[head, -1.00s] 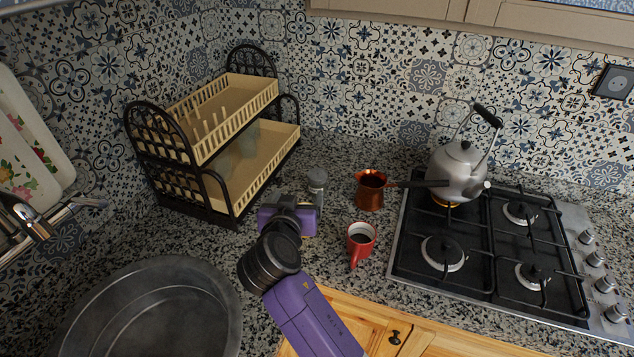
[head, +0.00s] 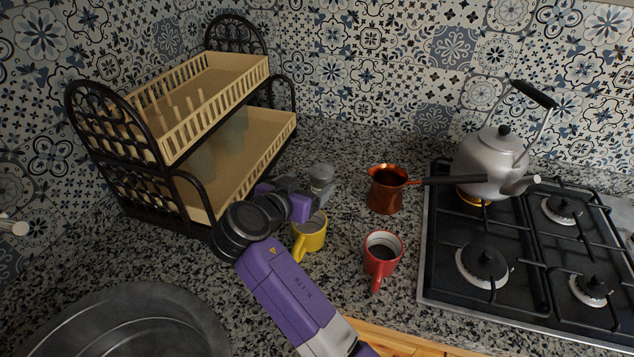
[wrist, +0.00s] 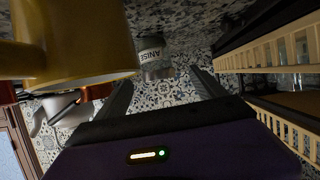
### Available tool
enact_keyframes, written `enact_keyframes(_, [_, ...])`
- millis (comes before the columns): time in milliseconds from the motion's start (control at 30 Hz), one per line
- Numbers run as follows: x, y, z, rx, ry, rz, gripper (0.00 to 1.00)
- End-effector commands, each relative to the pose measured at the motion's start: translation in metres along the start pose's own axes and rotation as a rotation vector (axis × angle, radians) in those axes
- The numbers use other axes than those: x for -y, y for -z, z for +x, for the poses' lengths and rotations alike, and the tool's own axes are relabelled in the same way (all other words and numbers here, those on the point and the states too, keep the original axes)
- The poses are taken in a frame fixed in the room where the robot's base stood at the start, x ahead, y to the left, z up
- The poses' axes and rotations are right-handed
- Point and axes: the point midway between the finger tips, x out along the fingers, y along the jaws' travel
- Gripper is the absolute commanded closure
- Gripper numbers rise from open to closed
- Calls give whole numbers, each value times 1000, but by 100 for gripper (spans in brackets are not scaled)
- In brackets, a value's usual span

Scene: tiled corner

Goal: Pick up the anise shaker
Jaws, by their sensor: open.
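The anise shaker (head: 321,178) is a small grey, jar-like container standing on the granite counter, right of the dish rack. In the wrist view the shaker (wrist: 152,56) shows its "ANISE" label, ahead of the gap between the two dark fingers. My gripper (wrist: 162,86) is open with nothing between its fingers. In the head view my purple wrist is just left of the shaker and partly hides its lower part and the fingers. I cannot tell the exact gap from the fingertips to the shaker.
A yellow mug (head: 313,236) stands close beside my wrist. A red mug (head: 381,255) and a copper pot (head: 384,196) stand to the right. The dish rack (head: 212,130) is at left, a basin (head: 120,322) at front left. A kettle (head: 487,165) sits on the stove (head: 520,275).

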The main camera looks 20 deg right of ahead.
Motion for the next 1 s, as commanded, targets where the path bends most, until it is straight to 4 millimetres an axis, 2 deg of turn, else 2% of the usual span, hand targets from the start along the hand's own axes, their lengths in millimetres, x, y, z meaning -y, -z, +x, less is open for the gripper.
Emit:
enact_keyframes(333, [-3, 1, 33, 1, -3, 0, 20])
enact_keyframes(600, [-6, -2, 69, 0, -2, -1, 20])
enact_keyframes(933, [-5, -4, 76, 0, 1, 0, 20])
enact_keyframes(1000, [-5, -4, 76, 0, 1, 0, 33])
